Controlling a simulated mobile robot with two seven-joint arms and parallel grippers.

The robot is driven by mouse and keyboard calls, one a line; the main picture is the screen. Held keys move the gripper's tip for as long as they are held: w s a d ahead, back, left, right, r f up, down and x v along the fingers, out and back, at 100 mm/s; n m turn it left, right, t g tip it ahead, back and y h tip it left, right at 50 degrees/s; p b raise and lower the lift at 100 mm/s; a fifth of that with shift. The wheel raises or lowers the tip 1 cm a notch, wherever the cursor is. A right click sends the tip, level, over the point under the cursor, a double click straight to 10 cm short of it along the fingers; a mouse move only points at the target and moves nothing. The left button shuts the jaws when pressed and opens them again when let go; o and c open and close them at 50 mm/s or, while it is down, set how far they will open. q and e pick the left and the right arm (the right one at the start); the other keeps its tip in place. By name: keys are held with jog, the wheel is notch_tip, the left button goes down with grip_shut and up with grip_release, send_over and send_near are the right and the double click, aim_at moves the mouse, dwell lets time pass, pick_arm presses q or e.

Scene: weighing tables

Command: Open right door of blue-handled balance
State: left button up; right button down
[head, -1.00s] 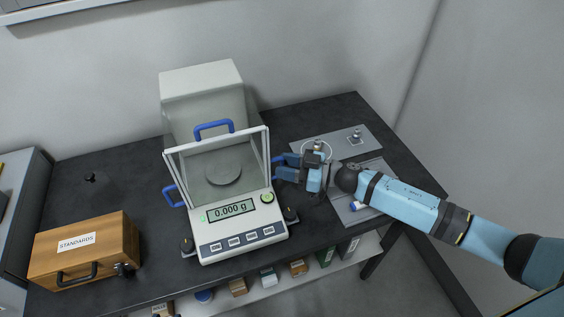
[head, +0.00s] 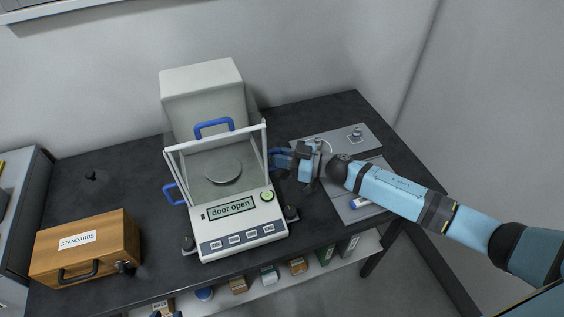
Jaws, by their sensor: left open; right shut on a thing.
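The blue-handled balance (head: 240,236) stands on the black table, its display (head: 231,207) reading "door open". Its glass chamber holds a round pan (head: 223,171). Blue handles show on the top (head: 214,128) and left side (head: 173,194). My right gripper (head: 281,158) is at the right side of the chamber, shut on the right door handle, which its fingers mostly hide. The right door's clear pane is hard to make out.
A wooden STANDARDS case (head: 87,248) sits at the left. A lower shelf (head: 285,277) holds small boxes. Table space between case and balance is clear.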

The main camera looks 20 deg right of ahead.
jog(key=w+b, duration=0.2)
jog(key=w, duration=1)
jog(key=shift+w+a, duration=0.2)
jog(key=shift+w, duration=0.1)
jog(key=c, duration=1.2)
grip_release()
jog(key=b+v, duration=0.1)
jog(key=v, duration=1.3)
jog(key=shift+b, duration=0.3)
jog(key=shift+w, duration=0.1)
